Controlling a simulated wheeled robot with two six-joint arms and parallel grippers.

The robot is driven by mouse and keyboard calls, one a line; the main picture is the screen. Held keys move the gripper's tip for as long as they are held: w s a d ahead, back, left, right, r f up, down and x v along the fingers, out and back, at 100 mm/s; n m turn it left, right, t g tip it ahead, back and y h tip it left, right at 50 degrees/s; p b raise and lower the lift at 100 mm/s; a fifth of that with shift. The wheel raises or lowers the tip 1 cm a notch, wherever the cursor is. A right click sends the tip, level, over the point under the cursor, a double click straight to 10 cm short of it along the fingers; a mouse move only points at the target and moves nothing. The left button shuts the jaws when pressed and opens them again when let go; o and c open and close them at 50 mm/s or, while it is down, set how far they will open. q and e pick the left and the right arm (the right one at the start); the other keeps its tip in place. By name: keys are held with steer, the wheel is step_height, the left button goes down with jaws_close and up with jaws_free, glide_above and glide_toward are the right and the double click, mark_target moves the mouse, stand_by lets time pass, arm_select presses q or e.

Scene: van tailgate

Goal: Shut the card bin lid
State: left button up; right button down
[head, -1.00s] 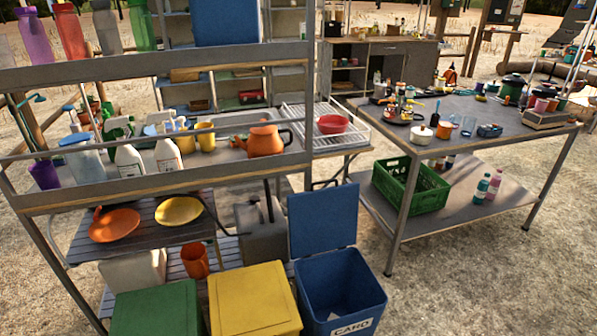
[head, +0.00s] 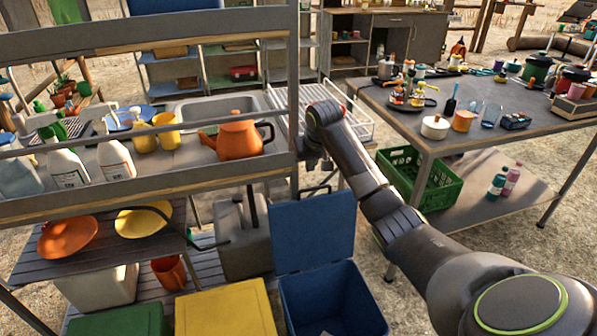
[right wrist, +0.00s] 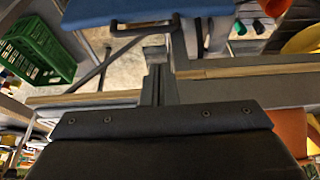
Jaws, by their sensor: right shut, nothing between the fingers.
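The blue card bin (head: 340,305) stands at the bottom middle of the head view, its top open. Its blue lid (head: 313,235) stands upright at the bin's back edge. My right gripper (head: 322,167) is just above and behind the lid's top edge in the head view, partly hidden by my own arm. In the right wrist view my gripper (right wrist: 157,85) has its fingers together and empty. The blue lid (right wrist: 150,10) fills the top of that view, close to the fingertips; I cannot tell whether they touch. My left gripper is not in view.
A yellow lid (head: 225,310) and a green lid (head: 118,322) are left of the card bin. A shelf rack with an orange teapot (head: 238,137) stands behind. A table (head: 480,120) with a green crate (head: 395,170) beneath is at right.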

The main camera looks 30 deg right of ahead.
steer(key=x, duration=0.9)
steer(key=shift+f+b, duration=0.3)
steer(key=shift+b, duration=0.1)
steer(key=shift+s, duration=0.15)
